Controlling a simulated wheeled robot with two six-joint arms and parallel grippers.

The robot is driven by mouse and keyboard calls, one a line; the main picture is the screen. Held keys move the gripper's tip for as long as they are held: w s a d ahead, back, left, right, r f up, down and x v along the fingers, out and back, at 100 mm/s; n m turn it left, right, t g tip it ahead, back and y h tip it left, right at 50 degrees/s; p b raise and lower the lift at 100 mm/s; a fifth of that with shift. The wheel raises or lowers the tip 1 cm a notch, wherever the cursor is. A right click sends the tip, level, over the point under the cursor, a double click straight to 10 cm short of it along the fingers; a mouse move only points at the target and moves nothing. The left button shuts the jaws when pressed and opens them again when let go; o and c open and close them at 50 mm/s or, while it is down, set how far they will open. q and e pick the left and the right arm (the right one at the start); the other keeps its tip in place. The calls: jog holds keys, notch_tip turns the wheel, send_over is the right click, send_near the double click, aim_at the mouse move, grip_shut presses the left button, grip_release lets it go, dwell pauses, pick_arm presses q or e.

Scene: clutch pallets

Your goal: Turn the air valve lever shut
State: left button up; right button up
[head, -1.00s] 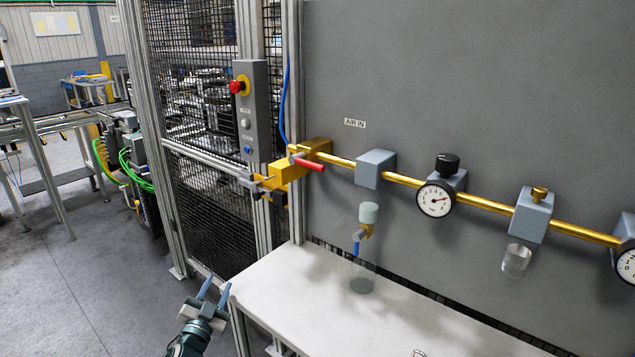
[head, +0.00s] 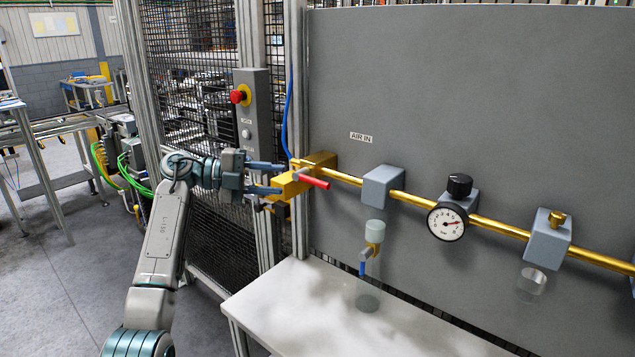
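The red air valve lever (head: 314,182) sits on the front of the brass valve body (head: 288,188), below and left of the "AIR IN" label. The lever points right and slightly down, roughly in line with the brass pipe in the picture. My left gripper (head: 281,179) reaches in from the left. Its two blue fingers are spread apart, one above the other, with the tips at the left part of the valve body. The lever shows to the right of the tips, and nothing shows held. I cannot tell whether a finger touches the valve. My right gripper is not in view.
The brass pipe (head: 502,228) runs right along a grey panel (head: 450,90) with a pressure gauge (head: 446,222). A control box with a red button (head: 238,97) stands above my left gripper. A white bench top (head: 330,318) lies below. A blue hose (head: 287,110) hangs by the post.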

aim_at(313, 182)
pick_arm(q)
jog(key=d+p, duration=0.1)
jog(key=d, duration=0.2)
jog(key=w+d+p, duration=0.1)
jog(key=d, duration=0.2)
jog(key=d+f+p, duration=0.1)
jog(key=d+p, duration=0.1)
jog(key=d, duration=0.1)
jog(key=shift+w+d, duration=0.15)
jog(key=shift+d, duration=0.1)
jog(key=shift+d+f, duration=0.25)
jog(key=shift+d, duration=0.2)
jog(key=shift+w, duration=0.1)
grip_shut()
